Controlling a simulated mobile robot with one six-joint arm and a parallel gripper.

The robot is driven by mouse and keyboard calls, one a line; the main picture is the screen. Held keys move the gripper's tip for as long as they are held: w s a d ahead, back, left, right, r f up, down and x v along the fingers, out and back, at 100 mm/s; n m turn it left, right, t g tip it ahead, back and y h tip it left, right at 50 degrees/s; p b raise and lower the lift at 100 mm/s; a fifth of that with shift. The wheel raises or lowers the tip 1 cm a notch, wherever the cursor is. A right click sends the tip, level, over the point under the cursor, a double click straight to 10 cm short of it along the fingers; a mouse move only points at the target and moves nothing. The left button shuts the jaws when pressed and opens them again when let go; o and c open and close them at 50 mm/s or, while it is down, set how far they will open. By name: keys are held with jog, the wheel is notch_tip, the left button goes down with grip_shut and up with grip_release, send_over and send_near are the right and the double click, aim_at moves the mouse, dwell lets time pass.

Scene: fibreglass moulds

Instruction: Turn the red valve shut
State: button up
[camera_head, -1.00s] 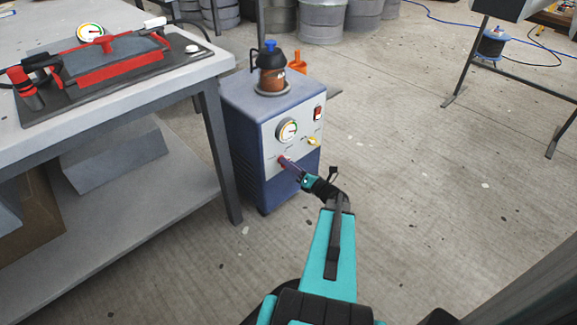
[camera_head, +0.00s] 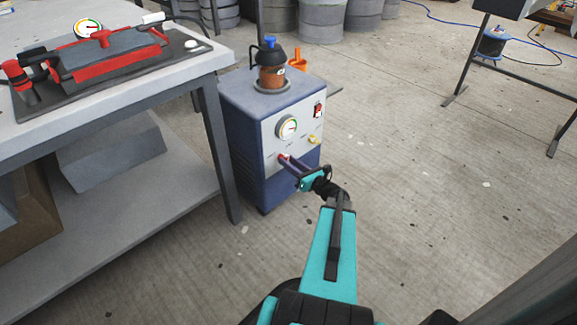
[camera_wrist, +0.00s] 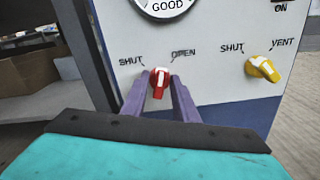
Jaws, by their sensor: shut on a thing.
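The red valve (camera_wrist: 158,82) is a small knob with a white mark, low on the pale front panel of a blue machine (camera_head: 262,130). It sits between the printed words SHUT on the left and OPEN on the right. Its white mark points roughly upward, between the two words. My gripper (camera_head: 288,160) reaches the panel from the front right. In the wrist view its two purple fingers stand on either side of the red valve, shut on it. In the head view the fingers hide most of the valve.
A yellow valve (camera_wrist: 262,68) marked SHUT and VENT sits close on the right. A gauge (camera_head: 287,127) is above, with a red switch (camera_head: 318,110). A jar (camera_head: 271,67) stands on top. A workbench (camera_head: 150,92) is at the left. Floor on the right is open.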

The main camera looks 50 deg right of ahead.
jog(key=n+b, duration=0.3)
jog(key=n, duration=0.1)
jog(key=n+b, duration=0.3)
jog(key=n, duration=0.1)
jog(key=n+b, duration=0.3)
jog(key=n, duration=0.1)
jog(key=shift+a, duration=0.3)
jog(key=shift+r, duration=0.1)
jog(key=o, duration=1)
jog(key=shift+s, duration=0.15)
